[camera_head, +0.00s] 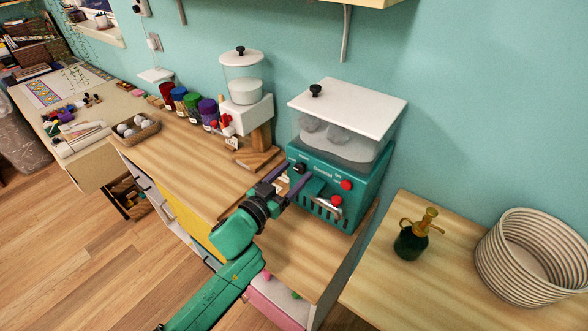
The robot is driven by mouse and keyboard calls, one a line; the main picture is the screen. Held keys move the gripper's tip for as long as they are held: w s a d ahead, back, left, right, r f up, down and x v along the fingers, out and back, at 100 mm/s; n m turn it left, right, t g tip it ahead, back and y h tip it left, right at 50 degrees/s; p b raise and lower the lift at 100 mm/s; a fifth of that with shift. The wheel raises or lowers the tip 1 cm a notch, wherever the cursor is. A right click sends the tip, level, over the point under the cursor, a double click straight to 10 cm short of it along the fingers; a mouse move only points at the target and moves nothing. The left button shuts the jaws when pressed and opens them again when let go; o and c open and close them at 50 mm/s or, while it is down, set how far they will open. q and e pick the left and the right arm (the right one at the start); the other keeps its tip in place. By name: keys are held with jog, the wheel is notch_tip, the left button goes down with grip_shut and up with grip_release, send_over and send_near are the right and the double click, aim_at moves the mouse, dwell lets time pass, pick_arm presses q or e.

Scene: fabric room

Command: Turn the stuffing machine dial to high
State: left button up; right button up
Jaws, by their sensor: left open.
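The stuffing machine (372,185) is a teal box with a clear bin and a white lid (350,100), standing on the wooden counter. Its front has a small black dial (299,167) at the upper left, and a red button (346,185) and another red button (336,200) at the right. The dial's setting is too small to read. My left gripper (288,182) is open and empty in front of the machine's left front, with its fingers close to the dial. I cannot tell whether a finger touches it. My right gripper is not in view.
A white dispenser (246,115) on a wooden stand is left of the machine, with several colored jars (208,111) beyond. A tray (135,130) sits farther left. A green spray bottle (411,240) and a coiled basket (530,258) stand on the right table. The counter's middle is clear.

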pick_arm(q)
jog(key=shift+w+d+r, duration=0.15)
jog(key=shift+d, duration=0.1)
grip_shut()
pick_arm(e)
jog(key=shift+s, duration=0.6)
